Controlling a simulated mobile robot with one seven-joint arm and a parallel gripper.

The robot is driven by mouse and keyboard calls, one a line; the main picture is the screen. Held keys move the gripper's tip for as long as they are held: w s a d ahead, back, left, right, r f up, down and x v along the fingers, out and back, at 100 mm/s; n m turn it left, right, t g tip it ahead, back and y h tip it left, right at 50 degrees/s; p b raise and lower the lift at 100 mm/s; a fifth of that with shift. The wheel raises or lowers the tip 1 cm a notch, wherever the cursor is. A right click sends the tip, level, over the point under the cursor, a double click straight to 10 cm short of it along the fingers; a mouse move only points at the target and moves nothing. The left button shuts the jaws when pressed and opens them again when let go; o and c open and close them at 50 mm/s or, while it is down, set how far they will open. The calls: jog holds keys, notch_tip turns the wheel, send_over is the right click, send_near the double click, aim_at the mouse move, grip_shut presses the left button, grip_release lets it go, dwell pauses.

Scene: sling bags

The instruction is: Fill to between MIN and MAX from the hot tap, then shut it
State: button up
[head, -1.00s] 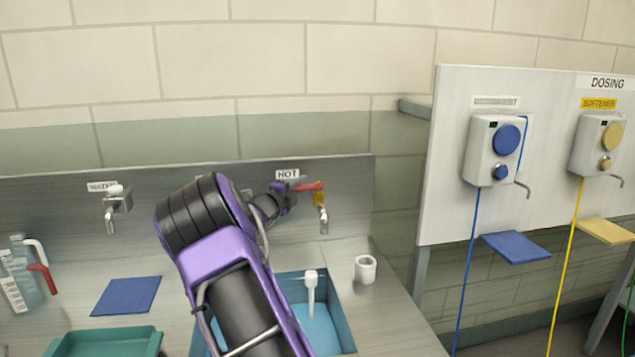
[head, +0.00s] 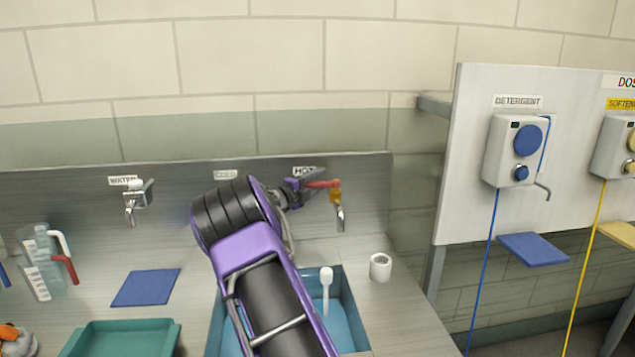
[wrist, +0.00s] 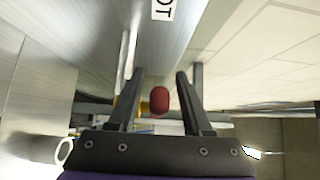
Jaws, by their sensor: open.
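The hot tap (head: 340,215) is on the back panel under the HOT label (head: 304,171). Its red lever (head: 322,184) points left; no stream of water shows at the spout. My gripper (head: 301,187) is open beside the lever. In the wrist view the lever's red end (wrist: 159,100) lies between the two open fingers, apart from both. Clear jugs with white marks (head: 38,272) stand at the far left, with white and red handles. Their MIN and MAX lines are too small to read, and I cannot tell what they contain.
My arm hides the middle tap. A blue basin (head: 355,325) holds a white-handled tool (head: 326,285). A white cup (head: 380,267) stands right of it. A blue mat (head: 146,287), teal tray (head: 120,330) and another tap (head: 132,205) are left. A detergent dispenser (head: 513,155) hangs at right.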

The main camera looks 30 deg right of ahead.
jog(key=b+v, duration=0.1)
jog(key=v, duration=1.6)
jog(key=shift+a, duration=0.2)
jog(key=shift+s, duration=0.1)
